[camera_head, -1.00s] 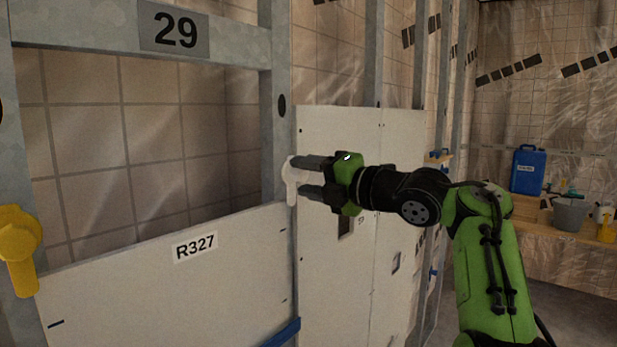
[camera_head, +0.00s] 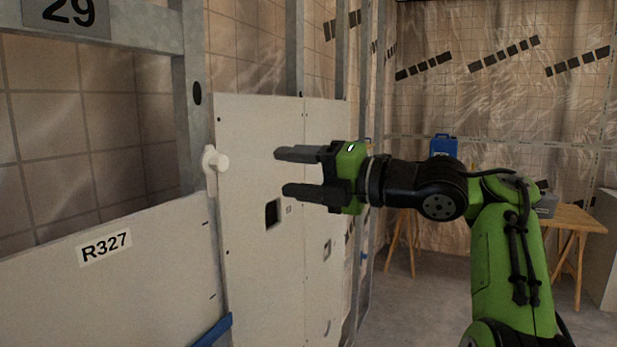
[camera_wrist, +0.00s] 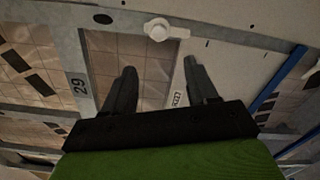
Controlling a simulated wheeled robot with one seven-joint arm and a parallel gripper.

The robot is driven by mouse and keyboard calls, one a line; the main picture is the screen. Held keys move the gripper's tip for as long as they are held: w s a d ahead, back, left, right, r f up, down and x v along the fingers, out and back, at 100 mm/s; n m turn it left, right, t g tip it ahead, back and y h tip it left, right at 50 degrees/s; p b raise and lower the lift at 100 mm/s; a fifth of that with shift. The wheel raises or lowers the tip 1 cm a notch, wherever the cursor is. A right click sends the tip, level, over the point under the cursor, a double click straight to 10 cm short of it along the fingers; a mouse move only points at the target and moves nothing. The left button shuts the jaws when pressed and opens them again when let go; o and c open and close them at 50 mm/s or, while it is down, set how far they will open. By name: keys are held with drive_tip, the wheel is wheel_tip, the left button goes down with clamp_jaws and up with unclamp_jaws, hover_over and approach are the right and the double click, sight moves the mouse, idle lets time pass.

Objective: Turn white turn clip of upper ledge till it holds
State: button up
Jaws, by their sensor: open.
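The white turn clip (camera_head: 213,160) sits on the grey metal post, at the left edge of the tall white panel. It has a round hub with a stub, and a short arm that appears to hang down. In the wrist view the clip (camera_wrist: 157,29) shows beyond the fingertips, near the top middle. My gripper (camera_head: 281,171) is open and empty, to the right of the clip and apart from it. Its two fingers (camera_wrist: 160,66) are spread in the wrist view. Whether the clip's arm overlaps a panel edge, I cannot tell.
A white panel marked R327 (camera_head: 106,247) stands at the lower left, below an open bay under the beam marked 29 (camera_head: 68,12). A blue strip (camera_head: 215,331) is at the bottom. A wooden table (camera_head: 569,222) and a blue canister (camera_head: 444,145) are at the back right.

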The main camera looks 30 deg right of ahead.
drive_tip(key=shift+v, duration=1.2)
